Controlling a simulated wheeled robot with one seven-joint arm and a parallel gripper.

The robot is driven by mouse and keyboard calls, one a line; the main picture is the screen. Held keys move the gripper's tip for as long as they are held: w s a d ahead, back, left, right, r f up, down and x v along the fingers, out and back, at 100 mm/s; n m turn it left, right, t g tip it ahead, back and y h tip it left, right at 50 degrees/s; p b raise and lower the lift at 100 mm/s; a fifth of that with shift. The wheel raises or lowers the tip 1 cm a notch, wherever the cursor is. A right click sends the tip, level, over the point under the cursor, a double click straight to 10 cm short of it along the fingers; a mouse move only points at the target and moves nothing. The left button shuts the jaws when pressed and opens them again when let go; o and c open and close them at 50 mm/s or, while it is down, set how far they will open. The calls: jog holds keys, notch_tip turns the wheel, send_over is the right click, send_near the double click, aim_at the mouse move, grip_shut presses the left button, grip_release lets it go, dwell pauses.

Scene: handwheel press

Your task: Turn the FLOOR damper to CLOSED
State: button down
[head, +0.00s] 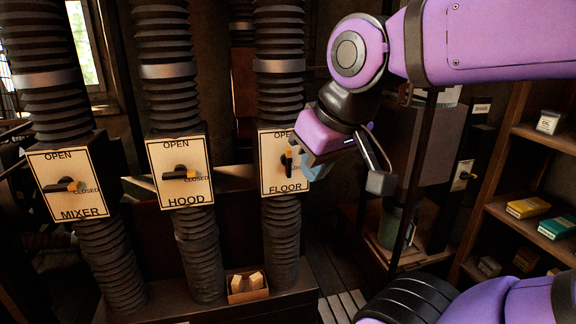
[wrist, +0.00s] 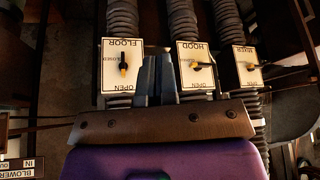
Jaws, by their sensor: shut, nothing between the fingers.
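The FLOOR damper plate (head: 270,180) is a cream panel on the rightmost of the three ribbed ducts. Its black lever (head: 288,162) with an orange-yellow end stands upright, and in the wrist view that end of the lever (wrist: 123,66) points toward OPEN. The wrist view shows the panels upside down, with the FLOOR plate (wrist: 110,83) left of the fingers. My gripper (head: 308,172) is at the plate's right edge in the head view and hides part of it. In the wrist view its fingers (wrist: 158,75) are together and empty, apart from the lever in the picture. I cannot tell their distance from the plate.
The HOOD plate (head: 165,190) and MIXER plate (head: 50,200) are to the left, their levers pointing right toward CLOSED. A small box (head: 238,297) sits below the ducts. Shelves (head: 520,215) stand at the right. A BLOWER sign (wrist: 20,173) shows in the wrist view.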

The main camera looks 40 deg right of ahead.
jog(key=c, duration=1.3)
grip_release()
jog(key=shift+w+r, duration=0.1)
jog(key=shift+w, duration=0.1)
jog(key=shift+o, duration=0.7)
jog(key=w+d+r+m+h, duration=0.1)
jog(key=w+d, duration=0.3)
jog(key=w, duration=0.6)
jog(key=shift+w+d+r+m+g, duration=0.15)
jog(key=shift+w+d+m+g, duration=0.2)
jog(key=shift+m, duration=0.25)
jog(key=m, duration=0.2)
send_near(289, 150)
jog(key=a, duration=0.1)
jog(key=f, duration=0.1)
jog(key=shift+h, duration=0.4)
jog(key=x, duration=1.1)
jog(key=shift+d, duration=0.2)
jog(key=c, duration=0.6)
